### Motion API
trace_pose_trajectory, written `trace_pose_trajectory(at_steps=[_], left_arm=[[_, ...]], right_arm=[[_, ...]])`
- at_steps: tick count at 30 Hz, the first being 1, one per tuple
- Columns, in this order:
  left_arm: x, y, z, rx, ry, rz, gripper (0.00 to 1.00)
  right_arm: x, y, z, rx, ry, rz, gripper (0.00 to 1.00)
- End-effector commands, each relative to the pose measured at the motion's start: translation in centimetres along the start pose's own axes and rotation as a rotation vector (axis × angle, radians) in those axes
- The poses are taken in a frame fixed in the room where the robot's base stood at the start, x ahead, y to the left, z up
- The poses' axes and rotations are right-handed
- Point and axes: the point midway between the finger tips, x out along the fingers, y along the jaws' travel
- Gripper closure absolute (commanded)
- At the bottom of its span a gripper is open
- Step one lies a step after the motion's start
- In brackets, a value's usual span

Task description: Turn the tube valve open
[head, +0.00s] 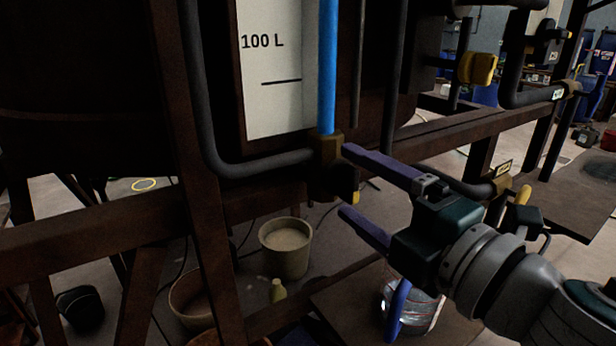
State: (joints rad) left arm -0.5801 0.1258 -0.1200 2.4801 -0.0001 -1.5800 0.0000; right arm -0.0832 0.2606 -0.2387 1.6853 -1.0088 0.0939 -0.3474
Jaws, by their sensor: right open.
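The blue sight tube (327,70) runs down beside the white scale marked 100 L. At its foot is a brass-brown valve body (326,160) on the dark pipe. A small dark handle with a yellow tip (354,196) sticks out at the valve's lower right. My right gripper (344,182) comes in from the lower right. Its two purple fingers are spread, one above and one below the handle, and nothing is seen held. Whether a finger touches the valve I cannot tell. My left gripper is not in view.
A dark pipe (260,166) and rusty frame beams (90,235) surround the valve. Another brass valve with a yellow handle (522,194) lies to the right, and a yellow fitting (478,68) is above. A beige bucket (286,250) and a glass vessel (420,310) stand below.

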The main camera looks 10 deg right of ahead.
Motion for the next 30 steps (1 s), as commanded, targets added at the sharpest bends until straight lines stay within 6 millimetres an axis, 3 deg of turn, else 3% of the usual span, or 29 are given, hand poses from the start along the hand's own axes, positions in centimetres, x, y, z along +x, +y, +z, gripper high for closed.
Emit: trace_pose_trajectory(at_steps=[5,18,24,30], left_arm=[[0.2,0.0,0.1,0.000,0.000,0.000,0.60],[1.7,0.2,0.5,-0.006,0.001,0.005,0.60],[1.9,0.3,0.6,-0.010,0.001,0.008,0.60],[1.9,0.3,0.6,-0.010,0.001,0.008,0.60]], right_arm=[[-1.1,-0.2,0.0,0.000,-0.001,-0.002,0.15],[-8.5,-0.3,0.0,0.000,-0.001,-0.002,0.15],[-9.8,-0.1,0.0,0.000,0.000,0.000,0.15],[-9.9,0.0,0.0,0.000,0.000,0.000,0.15]])
